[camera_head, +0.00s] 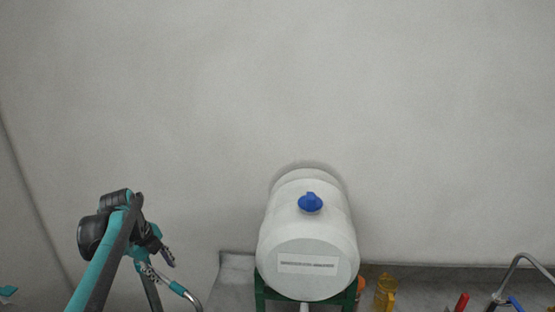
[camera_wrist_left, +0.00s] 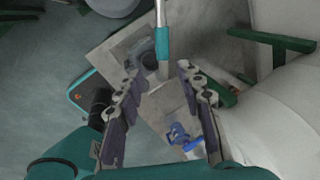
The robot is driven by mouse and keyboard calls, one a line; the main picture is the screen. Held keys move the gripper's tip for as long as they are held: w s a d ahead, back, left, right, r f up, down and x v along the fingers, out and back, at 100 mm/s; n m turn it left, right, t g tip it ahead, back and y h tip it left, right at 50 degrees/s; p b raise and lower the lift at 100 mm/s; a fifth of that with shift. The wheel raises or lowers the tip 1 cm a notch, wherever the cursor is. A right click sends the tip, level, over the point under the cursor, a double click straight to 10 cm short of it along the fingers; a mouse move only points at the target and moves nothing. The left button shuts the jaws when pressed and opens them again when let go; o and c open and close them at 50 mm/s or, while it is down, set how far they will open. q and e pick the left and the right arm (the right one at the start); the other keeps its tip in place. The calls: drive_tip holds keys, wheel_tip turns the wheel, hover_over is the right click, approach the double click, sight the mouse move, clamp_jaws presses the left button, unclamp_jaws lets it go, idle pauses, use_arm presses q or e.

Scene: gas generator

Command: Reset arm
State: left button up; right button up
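My left arm comes up from the lower left in the head view. Its gripper (camera_head: 160,265) is raised to the left of the white tank (camera_head: 305,245) and is apart from it. In the left wrist view the two fingers of my left gripper (camera_wrist_left: 160,72) are spread, with nothing held between them. A tube with a teal band (camera_wrist_left: 162,40) shows past the fingertips. A teal piece with a curved silver pipe (camera_head: 185,292) also shows below the gripper in the head view. My right gripper does not show in either view.
The tank has a blue cap (camera_head: 310,202) and rests on a green stand (camera_head: 261,292). A yellow container (camera_head: 385,292) and a red-handled item (camera_head: 461,302) stand to its right. A bent metal pipe (camera_head: 522,262) is at the far right. The wall above is bare.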

use_arm(q)
drive_tip(key=s+d+f+n+t+b, duration=0.2)
drive_tip(key=s+d+f+n+b, duration=0.5)
drive_tip(key=s+d+f+n, duration=0.2)
drive_tip(key=s+d+f+n+t+y+b, duration=0.1)
drive_tip(key=s+d+f+n+t+b, duration=0.1)
drive_tip(key=s+d+f+n+b, duration=0.6)
drive_tip(key=s+d+f+n, duration=0.1)
drive_tip(key=s+f+n, duration=0.2)
drive_tip(key=f, duration=0.3)
drive_tip(key=shift+s+f+n, duration=0.25)
drive_tip(key=shift+f+n, duration=0.15)
drive_tip(key=shift+n, duration=0.5)
